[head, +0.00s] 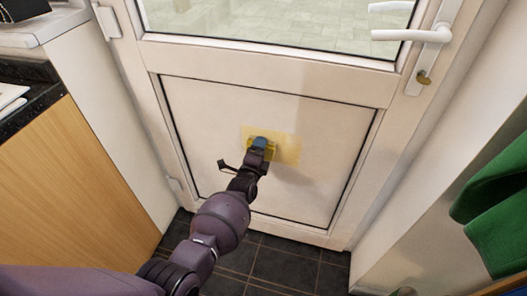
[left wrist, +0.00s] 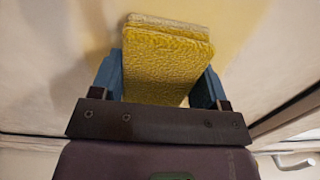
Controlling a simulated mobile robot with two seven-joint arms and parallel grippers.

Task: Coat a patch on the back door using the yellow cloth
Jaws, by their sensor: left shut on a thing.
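The back door (head: 330,110) is white, with a glass pane above and a flat panel below. A pale yellow patch (head: 286,148) shows on the lower panel. My left gripper (head: 260,143) is at this patch, its blue fingertips near the panel. In the left wrist view my left gripper (left wrist: 160,82) is shut on the folded yellow cloth (left wrist: 165,65), which sits between the two blue fingers. The cloth's far edge is against or very close to the door; I cannot tell which. In the head view the gripper mostly hides the cloth. My right gripper is not in view.
A white door handle (head: 425,35) with a key is at the upper right. A wooden cabinet (head: 75,190) with a dark worktop stands at the left. A green cloth (head: 495,205) hangs at the right. Dark floor tiles (head: 285,268) lie below the door.

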